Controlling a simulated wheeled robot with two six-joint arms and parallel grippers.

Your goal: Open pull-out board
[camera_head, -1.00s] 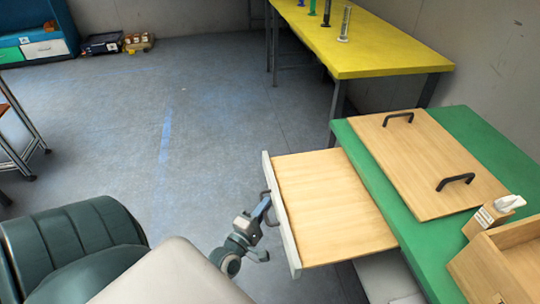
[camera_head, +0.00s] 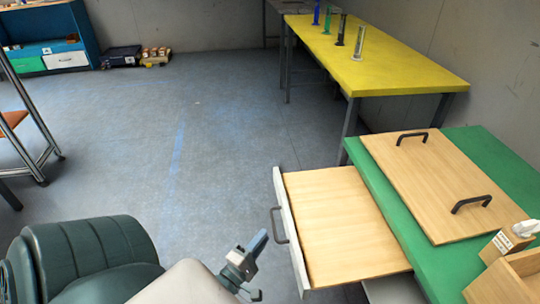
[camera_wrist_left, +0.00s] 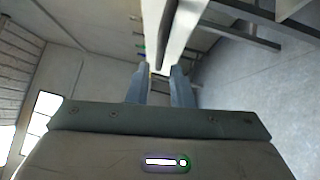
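The pull-out board (camera_head: 342,225) is a light wooden panel with a white front. It sticks well out of the left side of the green table (camera_head: 393,212). My right gripper is not in view.
A wooden panel with two black handles (camera_head: 441,182) lies on the green table. A wooden box (camera_head: 500,285) and a small dispenser (camera_head: 507,241) stand at its right. A yellow table (camera_head: 385,68) with several cylinders is behind.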

